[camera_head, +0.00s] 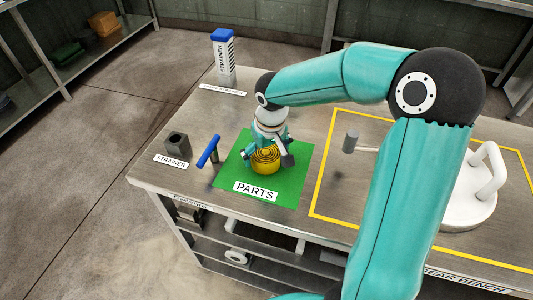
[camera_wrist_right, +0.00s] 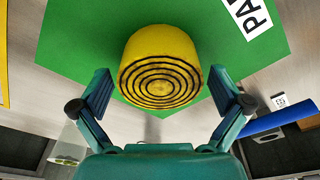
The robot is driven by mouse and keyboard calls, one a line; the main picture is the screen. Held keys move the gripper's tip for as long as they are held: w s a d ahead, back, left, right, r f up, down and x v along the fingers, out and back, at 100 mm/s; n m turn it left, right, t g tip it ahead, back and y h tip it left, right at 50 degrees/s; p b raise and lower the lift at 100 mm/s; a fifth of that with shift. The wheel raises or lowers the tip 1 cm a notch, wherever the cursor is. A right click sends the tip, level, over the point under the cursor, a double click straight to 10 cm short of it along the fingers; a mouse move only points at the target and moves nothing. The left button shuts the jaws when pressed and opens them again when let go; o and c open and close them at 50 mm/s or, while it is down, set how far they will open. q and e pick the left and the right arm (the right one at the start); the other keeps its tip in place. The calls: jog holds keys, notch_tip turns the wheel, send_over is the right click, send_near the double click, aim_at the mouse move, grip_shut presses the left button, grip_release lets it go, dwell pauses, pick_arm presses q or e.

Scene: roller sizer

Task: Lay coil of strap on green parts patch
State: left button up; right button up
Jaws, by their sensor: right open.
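The yellow coil of strap (camera_head: 265,160) sits on the green parts patch (camera_head: 292,187), near its middle. In the right wrist view the coil (camera_wrist_right: 160,65) shows its dark spiral windings, with the green patch (camera_wrist_right: 80,35) behind it. My right gripper (camera_head: 268,155) is at the coil. In the right wrist view its two fingers (camera_wrist_right: 160,88) stand apart, one on each side of the coil, with a gap between each finger and the coil. My left gripper is not in view.
A blue-handled tool (camera_head: 208,151) stands left of the patch beside a dark block (camera_head: 176,144) labelled strainer. A blue-capped strainer box (camera_head: 223,60) stands at the back. A yellow-outlined area (camera_head: 324,180) holds a hammer-like tool (camera_head: 352,141) and a white handled lid (camera_head: 470,205).

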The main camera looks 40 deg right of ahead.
aim_at(269, 157)
notch_tip(269, 157, up, 11)
jog(key=s, duration=0.1)
jog(key=shift+s+a+r+p, duration=0.15)
jog(key=shift+s+a+p, duration=0.15)
jog(key=shift+p, duration=0.15)
